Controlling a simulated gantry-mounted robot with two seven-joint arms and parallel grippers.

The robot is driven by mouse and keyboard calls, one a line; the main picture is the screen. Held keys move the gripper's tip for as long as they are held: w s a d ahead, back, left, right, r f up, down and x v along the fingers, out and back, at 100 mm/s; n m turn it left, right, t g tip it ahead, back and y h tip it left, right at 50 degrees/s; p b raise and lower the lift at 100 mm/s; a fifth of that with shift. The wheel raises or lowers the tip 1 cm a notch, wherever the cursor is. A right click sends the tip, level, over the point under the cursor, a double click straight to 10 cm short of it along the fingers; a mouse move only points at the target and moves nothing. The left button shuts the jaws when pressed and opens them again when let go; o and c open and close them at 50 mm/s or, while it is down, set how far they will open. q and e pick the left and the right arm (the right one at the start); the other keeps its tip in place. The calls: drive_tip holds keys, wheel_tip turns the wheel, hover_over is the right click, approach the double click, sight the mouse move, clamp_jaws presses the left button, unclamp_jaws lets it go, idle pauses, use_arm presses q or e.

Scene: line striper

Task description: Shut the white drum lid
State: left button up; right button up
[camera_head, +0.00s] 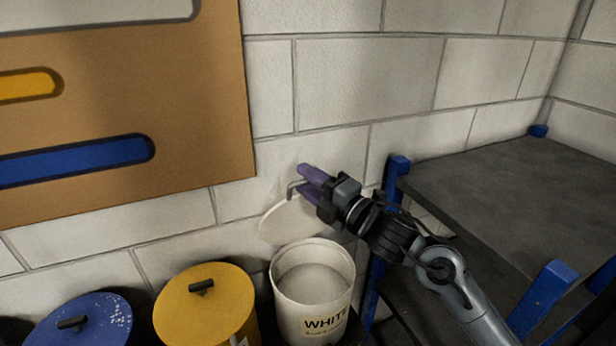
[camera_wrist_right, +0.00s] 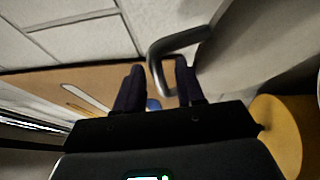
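The white drum (camera_head: 313,300), labelled WHITE, stands at the bottom centre of the head view. Its round white lid (camera_head: 285,222) is raised, tilted up behind the drum near the wall, so the pale inside of the drum shows. A bent metal handle (camera_head: 292,187) sticks out from the lid; it also shows in the wrist view (camera_wrist_right: 158,62). My right gripper (camera_head: 305,180) is at this handle, its purple fingers apart. In the right wrist view the handle's end reaches between the fingers (camera_wrist_right: 160,85), nearer the right one. My left gripper is not in view.
A yellow drum (camera_head: 205,310) and a blue drum (camera_head: 85,325), both lidded, stand left of the white drum. A dark shelf with blue posts (camera_head: 520,185) is on the right, beneath my arm. A brown stripe board (camera_head: 200,120) hangs on the block wall.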

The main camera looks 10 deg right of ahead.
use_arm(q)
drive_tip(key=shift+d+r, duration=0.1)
use_arm(e)
drive_tip(key=shift+w+a, duration=0.15)
clamp_jaws()
drive_tip(key=shift+f+b, duration=0.15)
drive_tip(key=shift+b, duration=0.2)
use_arm(q)
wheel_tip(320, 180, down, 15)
drive_tip(key=b, duration=1.4)
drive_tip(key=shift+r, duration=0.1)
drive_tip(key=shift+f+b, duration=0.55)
use_arm(e)
drive_tip(key=s+d+f+n+t+y, duration=0.1)
drive_tip(key=s+d+f+y, duration=0.1)
drive_tip(key=s+f, duration=0.6)
drive_tip(key=shift+s+d+f+t, duration=0.3)
drive_tip(key=shift+s+d, duration=0.5)
drive_tip(key=shift+s, duration=0.85)
